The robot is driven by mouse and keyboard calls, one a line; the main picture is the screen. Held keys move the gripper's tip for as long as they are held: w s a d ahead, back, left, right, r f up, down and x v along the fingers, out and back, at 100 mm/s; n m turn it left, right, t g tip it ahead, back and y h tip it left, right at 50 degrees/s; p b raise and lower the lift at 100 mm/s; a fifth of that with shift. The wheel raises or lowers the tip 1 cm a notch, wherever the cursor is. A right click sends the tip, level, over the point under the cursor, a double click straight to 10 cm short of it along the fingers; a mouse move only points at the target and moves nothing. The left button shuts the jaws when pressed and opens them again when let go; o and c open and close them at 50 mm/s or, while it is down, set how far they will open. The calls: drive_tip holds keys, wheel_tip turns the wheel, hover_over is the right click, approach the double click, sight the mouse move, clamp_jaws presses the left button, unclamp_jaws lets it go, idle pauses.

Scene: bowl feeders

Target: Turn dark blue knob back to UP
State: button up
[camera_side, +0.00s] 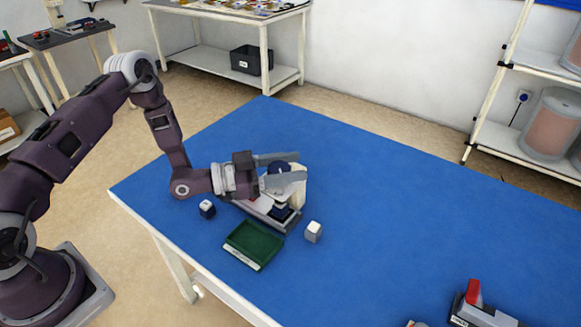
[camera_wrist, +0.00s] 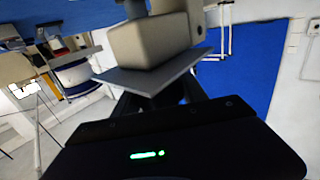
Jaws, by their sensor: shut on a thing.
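A small feeder with a cream housing (camera_side: 298,187) and a grey base stands on the blue table. A dark blue knob (camera_side: 279,168) shows at its top, between the fingers of my gripper (camera_side: 277,170). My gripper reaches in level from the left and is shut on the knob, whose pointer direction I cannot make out. Another dark blue part (camera_side: 281,211) sits low at the feeder's front. In the wrist view, a cream block (camera_wrist: 150,42) and a grey plate (camera_wrist: 150,78) fill the space ahead of my gripper; the knob is not clearly visible there.
A green tray (camera_side: 253,246) lies in front of the feeder. A dark blue and white cube (camera_side: 207,209) lies to the left, a pale grey cube (camera_side: 313,232) to the right. A red and grey device (camera_side: 474,304) stands at the lower right. The table's right part is mostly clear.

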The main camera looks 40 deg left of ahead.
drive_tip(key=shift+a, duration=0.1)
idle(0.3)
drive_tip(key=o, duration=1.4)
drive_tip(key=shift+c, duration=0.2)
drive_tip(key=v, duration=0.7)
drive_tip(key=shift+s, duration=0.1)
